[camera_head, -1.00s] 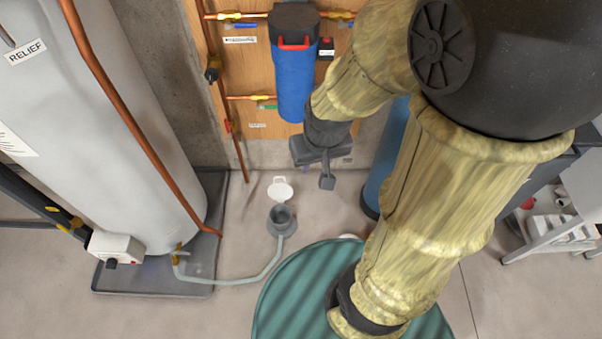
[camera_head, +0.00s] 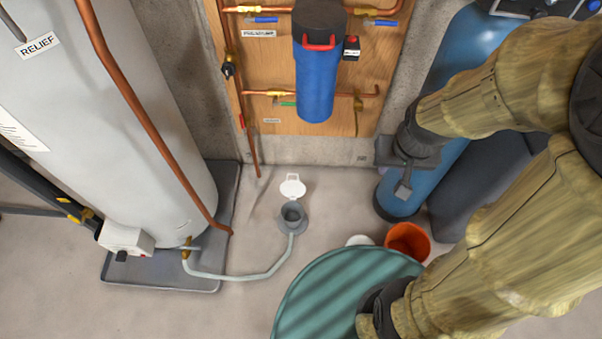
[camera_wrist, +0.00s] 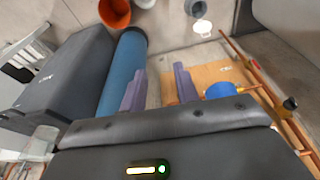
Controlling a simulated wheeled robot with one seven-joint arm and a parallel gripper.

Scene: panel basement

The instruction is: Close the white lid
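The white lid (camera_head: 292,187) stands open at the back rim of a small grey floor cup (camera_head: 292,213), and the cup's dark mouth is uncovered. The lid also shows near the top of the wrist view (camera_wrist: 203,27), beside the cup (camera_wrist: 195,8). My gripper (camera_head: 403,192) is to the right of the lid and apart from it, in front of the blue tank. In the wrist view my gripper's two fingers (camera_wrist: 160,88) are spread with an empty gap between them.
A pale hose (camera_head: 245,277) runs from the cup to the grey water heater (camera_head: 120,110) at left. A green ribbed round lid (camera_head: 335,285), an orange bucket (camera_head: 408,241) and a blue tank (camera_head: 408,185) stand at right.

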